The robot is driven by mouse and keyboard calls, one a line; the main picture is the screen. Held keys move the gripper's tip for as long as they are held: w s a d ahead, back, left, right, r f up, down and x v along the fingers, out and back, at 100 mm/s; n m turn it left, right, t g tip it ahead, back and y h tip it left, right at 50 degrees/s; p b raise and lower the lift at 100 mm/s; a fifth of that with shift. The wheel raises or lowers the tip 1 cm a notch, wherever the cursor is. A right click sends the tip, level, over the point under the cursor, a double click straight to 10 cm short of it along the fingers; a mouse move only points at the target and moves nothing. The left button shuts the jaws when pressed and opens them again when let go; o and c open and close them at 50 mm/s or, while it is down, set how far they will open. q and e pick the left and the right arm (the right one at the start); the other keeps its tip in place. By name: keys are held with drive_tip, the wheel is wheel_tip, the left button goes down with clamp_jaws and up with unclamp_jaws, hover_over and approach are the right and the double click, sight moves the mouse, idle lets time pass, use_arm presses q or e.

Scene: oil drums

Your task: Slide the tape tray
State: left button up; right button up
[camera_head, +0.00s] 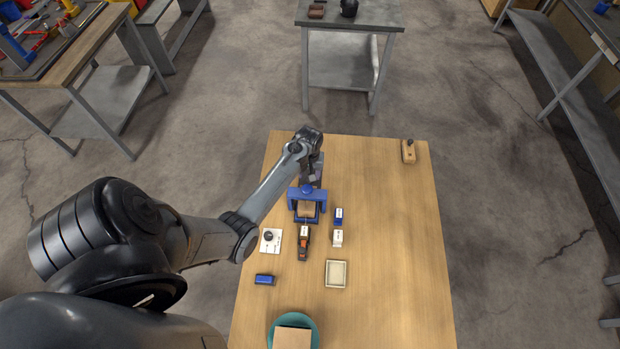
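A small shallow beige tray (328,274) lies on the wooden table, right of the middle of the near half. It looks empty. I cannot tell whether it is the tape tray. A blue frame-like object (294,197) with a brown block inside stands further back, left of the table's middle. My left arm reaches in from the left, and my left gripper (314,180) points down at the back side of the blue object. Its fingertips are too small and partly hidden to tell whether they are open or touch it. My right gripper is not in view.
A black and orange tool (303,243), small blue and white blocks (338,216), a white card (277,246) and a teal round dish (273,330) holding a box crowd the left and middle. A wooden block with a knob (408,153) stands back right. The table's right side is clear.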

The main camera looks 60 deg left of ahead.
use_arm(q)
drive_tip(key=shift+f, duration=2.15)
drive_tip(key=shift+c, duration=0.5)
clamp_jaws()
